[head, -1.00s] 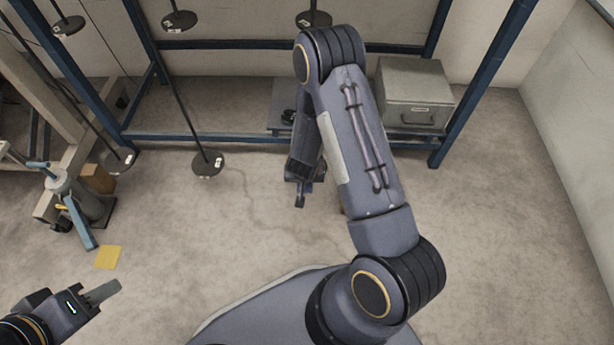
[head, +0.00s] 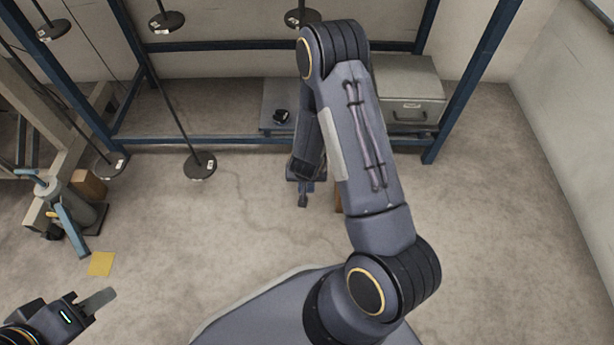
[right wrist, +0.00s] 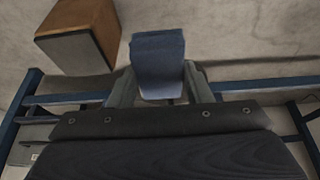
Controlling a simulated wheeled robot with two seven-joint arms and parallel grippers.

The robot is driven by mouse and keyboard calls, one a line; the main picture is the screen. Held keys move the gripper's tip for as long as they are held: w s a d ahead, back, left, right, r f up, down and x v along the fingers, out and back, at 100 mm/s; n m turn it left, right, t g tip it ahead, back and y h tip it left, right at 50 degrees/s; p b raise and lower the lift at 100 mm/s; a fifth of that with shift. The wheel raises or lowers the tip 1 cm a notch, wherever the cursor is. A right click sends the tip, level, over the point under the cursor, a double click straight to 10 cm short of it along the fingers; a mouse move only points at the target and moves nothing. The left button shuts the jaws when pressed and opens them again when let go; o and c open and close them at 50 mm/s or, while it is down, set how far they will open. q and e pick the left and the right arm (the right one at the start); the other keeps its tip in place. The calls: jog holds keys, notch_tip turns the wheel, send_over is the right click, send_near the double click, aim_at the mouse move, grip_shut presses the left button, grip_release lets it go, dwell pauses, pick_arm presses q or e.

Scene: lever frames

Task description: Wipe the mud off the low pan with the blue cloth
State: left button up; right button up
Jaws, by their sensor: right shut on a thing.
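My right gripper (right wrist: 160,90) is shut on the blue cloth (right wrist: 158,62), which shows as a blue folded piece between the fingers in the right wrist view. In the head view my right gripper (head: 303,192) hangs low over the floor, partly behind my own arm. Dark round pans hang on rods at the left. Two hang low, one pan (head: 200,167) nearer the middle and one pan (head: 110,166) further left; both are apart from the gripper. I cannot make out mud on either. My left gripper (head: 98,301) is at the lower left, away from the pans; its opening is unclear.
A blue frame (head: 230,140) stands along the wall, with a grey metal box (head: 412,95) at its right. A brown block (right wrist: 80,35) stands on the floor near my right gripper. A yellow sheet (head: 101,263) lies at the left. The floor between is mostly clear.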

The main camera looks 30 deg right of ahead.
jog(key=shift+w+a+p, duration=0.6)
jog(key=shift+w+a, duration=0.05)
jog(key=shift+a, duration=0.35)
jog(key=shift+d, duration=0.1)
jog(key=shift+s+d+f+b, duration=0.1)
jog(key=shift+s+d+b, duration=0.3)
jog(key=shift+d, duration=0.2)
jog(key=shift+s+d+f+b, duration=0.1)
jog(key=shift+s+d+b, duration=0.3)
jog(key=shift+d, duration=0.15)
jog(key=shift+r, duration=0.1)
jog(key=shift+a, duration=0.15)
jog(key=shift+w+a+p, duration=0.2)
jog(key=shift+a+p, duration=0.1)
jog(key=shift+p, duration=0.05)
jog(key=shift+w+a+p, duration=0.5)
jog(key=shift+w+a, duration=0.05)
jog(key=shift+a, duration=0.3)
jog(key=shift+s+d, duration=0.1)
jog(key=shift+d, duration=0.05)
